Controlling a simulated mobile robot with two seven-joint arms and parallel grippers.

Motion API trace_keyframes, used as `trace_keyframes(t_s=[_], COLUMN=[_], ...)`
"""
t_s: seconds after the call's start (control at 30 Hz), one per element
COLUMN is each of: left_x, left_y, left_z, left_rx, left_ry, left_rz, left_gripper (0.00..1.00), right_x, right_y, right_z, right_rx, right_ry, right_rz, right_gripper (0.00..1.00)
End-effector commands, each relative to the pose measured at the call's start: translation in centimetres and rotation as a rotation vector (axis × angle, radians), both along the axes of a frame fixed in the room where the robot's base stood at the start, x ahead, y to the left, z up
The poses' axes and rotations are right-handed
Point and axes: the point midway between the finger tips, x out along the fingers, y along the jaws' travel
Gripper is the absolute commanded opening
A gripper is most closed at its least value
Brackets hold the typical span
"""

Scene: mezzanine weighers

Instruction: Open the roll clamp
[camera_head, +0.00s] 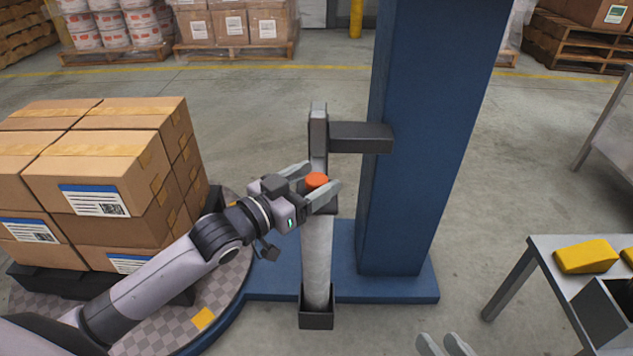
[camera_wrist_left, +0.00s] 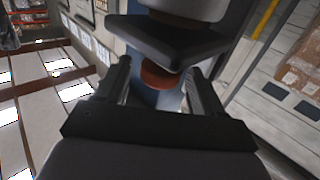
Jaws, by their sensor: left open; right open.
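The roll clamp shows as a dark bracket (camera_head: 360,137) reaching from the blue mast to the top of an upright pale roll (camera_head: 317,260). A round orange-red knob (camera_head: 317,180) sits near the roll's top. My left gripper (camera_head: 322,179) is open, with one finger on each side of the knob. In the left wrist view the red knob (camera_wrist_left: 160,77) lies between the fingers, under a dark plate (camera_wrist_left: 190,45). I cannot tell whether the fingers touch it. My right gripper (camera_head: 445,346) is open and empty at the bottom edge; only its fingertips show.
The blue mast (camera_head: 425,130) stands right of the roll. Stacked cartons (camera_head: 110,170) sit on the round turntable (camera_head: 222,300) at left. A table (camera_head: 555,245) with yellow items (camera_head: 587,256) is at right. Floor between mast and table is clear.

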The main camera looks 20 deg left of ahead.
Motion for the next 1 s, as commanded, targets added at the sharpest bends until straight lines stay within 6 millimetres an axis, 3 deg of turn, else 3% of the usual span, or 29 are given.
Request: trace_keyframes(t_s=[0.47, 0.67, 1.0], left_x=[0.9, 0.9, 0.8], left_y=[-0.6, -0.6, -0.6], left_z=[0.0, 0.0, 0.7], left_rx=[0.000, 0.000, -0.006], left_ry=[0.001, 0.001, 0.022], left_rz=[-0.001, -0.001, -0.001], left_gripper=[0.68, 0.03, 0.00], right_x=[0.1, 0.1, 0.2], right_y=[0.3, 0.3, -0.2], right_z=[0.0, 0.0, 1.1], right_rx=[0.020, 0.020, -0.019], right_ry=[0.001, 0.000, -0.012], right_rz=[0.007, 0.007, -0.005], right_gripper=[0.43, 0.43, 0.43])
